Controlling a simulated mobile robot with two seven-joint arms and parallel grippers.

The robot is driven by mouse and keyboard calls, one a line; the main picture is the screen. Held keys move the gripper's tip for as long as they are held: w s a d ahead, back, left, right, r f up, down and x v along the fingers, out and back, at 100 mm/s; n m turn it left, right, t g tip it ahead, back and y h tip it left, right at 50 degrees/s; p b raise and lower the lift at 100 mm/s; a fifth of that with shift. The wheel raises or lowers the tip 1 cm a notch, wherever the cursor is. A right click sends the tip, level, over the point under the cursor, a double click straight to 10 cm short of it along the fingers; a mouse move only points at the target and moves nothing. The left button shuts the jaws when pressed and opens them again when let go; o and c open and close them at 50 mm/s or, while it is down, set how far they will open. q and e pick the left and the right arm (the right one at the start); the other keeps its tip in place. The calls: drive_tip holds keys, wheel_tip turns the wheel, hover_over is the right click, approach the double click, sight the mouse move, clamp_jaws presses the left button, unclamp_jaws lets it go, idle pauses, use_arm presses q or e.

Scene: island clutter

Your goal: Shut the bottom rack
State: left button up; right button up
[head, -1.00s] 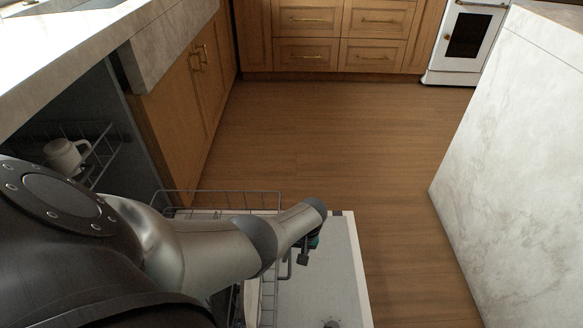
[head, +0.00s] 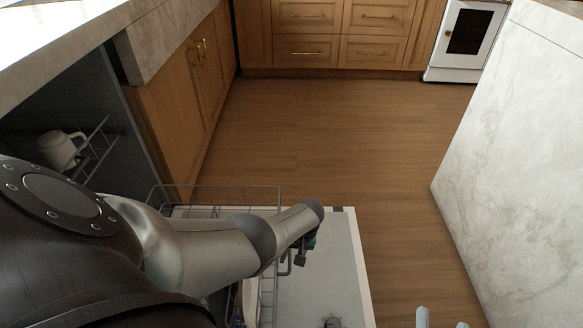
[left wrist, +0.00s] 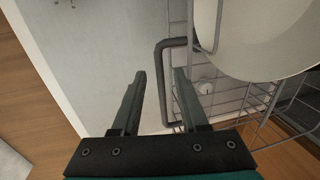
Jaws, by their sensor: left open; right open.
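The bottom rack (head: 212,188) is a grey wire rack pulled out over the dishwasher's lowered door (head: 340,270). My left arm hides much of it in the head view. My left gripper (head: 303,250) is at the rack's right end. In the left wrist view, its two fingers (left wrist: 160,95) are open, with the rack's dark grey handle bar (left wrist: 161,80) between them; I cannot tell whether they touch it. A white dish (left wrist: 265,35) stands in the rack. My right gripper (head: 442,320) shows only its two spread, pale tips at the bottom edge of the head view.
A white mug (head: 57,149) sits in the upper rack (head: 95,145) inside the dishwasher. Wooden cabinets (head: 175,125) stand beside it, and a marble island (head: 515,150) is on the right. The wooden floor (head: 330,135) between is clear.

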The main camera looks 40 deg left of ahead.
idle(0.3)
use_arm(q)
clamp_jaws()
idle(1.3)
